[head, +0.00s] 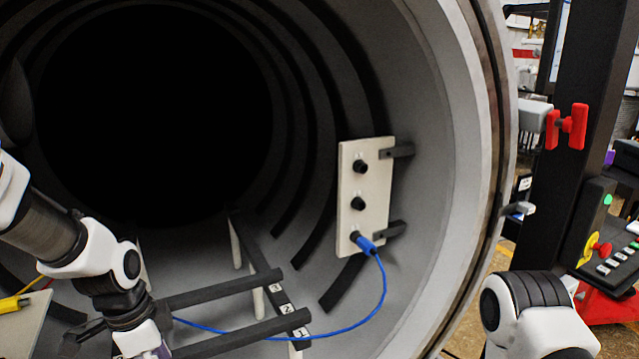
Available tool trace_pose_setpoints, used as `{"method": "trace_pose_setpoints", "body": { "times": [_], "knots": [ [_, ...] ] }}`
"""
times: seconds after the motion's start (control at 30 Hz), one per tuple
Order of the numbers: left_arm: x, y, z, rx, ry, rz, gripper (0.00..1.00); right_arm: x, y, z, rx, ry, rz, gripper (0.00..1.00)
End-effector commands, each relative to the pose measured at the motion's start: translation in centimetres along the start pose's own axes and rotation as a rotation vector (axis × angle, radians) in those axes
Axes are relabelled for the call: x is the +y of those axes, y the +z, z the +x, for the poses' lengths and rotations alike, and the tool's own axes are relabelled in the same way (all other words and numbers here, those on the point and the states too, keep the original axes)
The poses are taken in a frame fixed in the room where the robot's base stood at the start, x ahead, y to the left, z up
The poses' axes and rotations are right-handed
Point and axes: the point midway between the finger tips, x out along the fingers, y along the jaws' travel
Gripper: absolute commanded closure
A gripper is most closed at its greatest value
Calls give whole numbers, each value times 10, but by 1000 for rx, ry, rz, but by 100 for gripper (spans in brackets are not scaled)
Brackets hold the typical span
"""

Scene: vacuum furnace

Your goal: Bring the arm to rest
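My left arm comes in from the left and bends down in front of the furnace opening. Its wrist runs out at the bottom edge, and its gripper fingers do not show. My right arm shows only as a rounded joint at the bottom right, and its gripper is out of the picture. A white socket panel (365,200) stands on the chamber's right wall. A blue plug (367,245) sits at its lowest socket. Its blue cable (382,300) loops down and left, passing behind my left arm.
Dark rails (225,290) with number tags lie across the chamber floor close to my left arm. A yellow connector (10,304) is at a pale panel at the far left. The chamber rim (497,150) and a dark post with a red handle (574,126) stand at right.

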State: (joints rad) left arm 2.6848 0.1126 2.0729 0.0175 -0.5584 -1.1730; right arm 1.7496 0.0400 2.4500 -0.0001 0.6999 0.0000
Motion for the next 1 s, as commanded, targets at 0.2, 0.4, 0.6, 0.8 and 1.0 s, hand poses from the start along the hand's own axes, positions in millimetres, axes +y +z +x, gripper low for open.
{"method": "trace_pose_setpoints", "body": {
  "times": [0.2,0.4,0.6,0.8,1.0],
  "knots": [
    [16,14,52,-58,106,-10,40,0,0,5,1,0,0,40],
    [47,35,105,-130,236,-19,40,0,0,9,1,0,0,40],
    [101,68,173,-220,382,-41,40,0,0,16,0,0,0,40],
    [180,117,256,-334,448,-206,40,0,0,24,0,0,0,40],
    [244,157,313,-385,299,-567,40,0,0,30,0,0,0,40]
  ]
}}
